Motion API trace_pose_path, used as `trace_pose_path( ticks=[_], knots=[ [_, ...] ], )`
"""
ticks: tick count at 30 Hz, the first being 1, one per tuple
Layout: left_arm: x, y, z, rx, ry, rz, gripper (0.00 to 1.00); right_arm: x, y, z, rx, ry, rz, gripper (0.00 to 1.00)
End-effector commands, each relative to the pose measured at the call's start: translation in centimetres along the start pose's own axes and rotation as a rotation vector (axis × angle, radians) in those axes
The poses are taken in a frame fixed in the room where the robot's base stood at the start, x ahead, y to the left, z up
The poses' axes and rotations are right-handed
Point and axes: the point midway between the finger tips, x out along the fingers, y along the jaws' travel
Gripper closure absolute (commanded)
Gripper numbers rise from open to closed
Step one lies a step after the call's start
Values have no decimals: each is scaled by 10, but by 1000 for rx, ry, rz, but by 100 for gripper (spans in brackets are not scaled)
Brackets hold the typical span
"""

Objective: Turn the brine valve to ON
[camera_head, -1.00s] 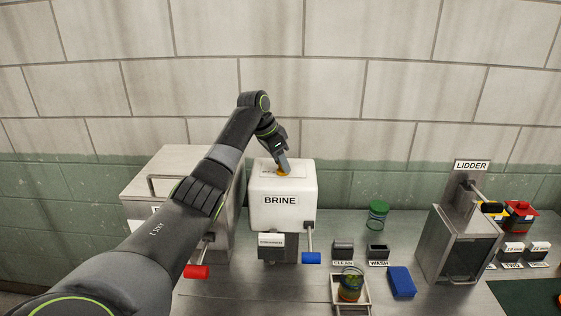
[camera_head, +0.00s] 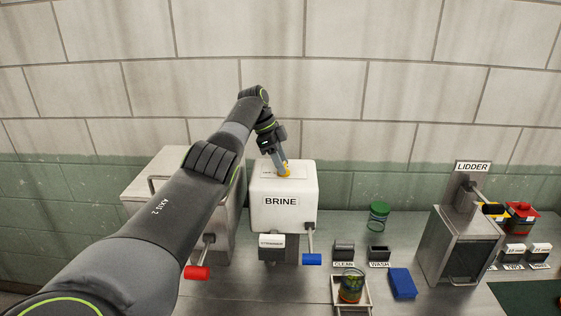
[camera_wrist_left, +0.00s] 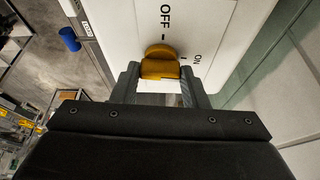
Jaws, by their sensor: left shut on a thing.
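The brine valve is an orange knob (camera_wrist_left: 160,62) on top of the white box labelled BRINE (camera_head: 284,215). In the left wrist view, OFF is printed above the knob and ON to its right, each with a tick mark. My left gripper (camera_wrist_left: 160,80) is shut on the knob, one dark finger on each side of it. In the head view the left gripper (camera_head: 280,166) reaches down onto the box top and hides part of the knob. Which mark the knob points to is hard to tell. My right gripper is not in view.
A grey machine with a red-handled lever (camera_head: 197,272) stands left of the box. A blue-handled lever (camera_head: 311,259) hangs at the box's front right. The tiled wall is close behind.

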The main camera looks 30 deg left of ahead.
Motion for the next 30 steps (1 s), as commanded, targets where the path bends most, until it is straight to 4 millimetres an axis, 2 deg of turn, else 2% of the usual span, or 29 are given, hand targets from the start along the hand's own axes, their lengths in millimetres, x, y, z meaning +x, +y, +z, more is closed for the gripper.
trace_pose_path(
  ticks=[17, 18, 22, 30],
  knots=[
    [3, 1, 0, 19, -1, 15, 83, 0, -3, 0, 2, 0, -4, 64],
    [3, 1, 0, 19, -1, 15, 57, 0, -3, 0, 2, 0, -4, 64],
    [3, 1, 0, 18, -1, 13, 40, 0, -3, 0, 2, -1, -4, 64],
    [1, 0, 0, 17, -1, 10, 38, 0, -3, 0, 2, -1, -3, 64]
  ],
)
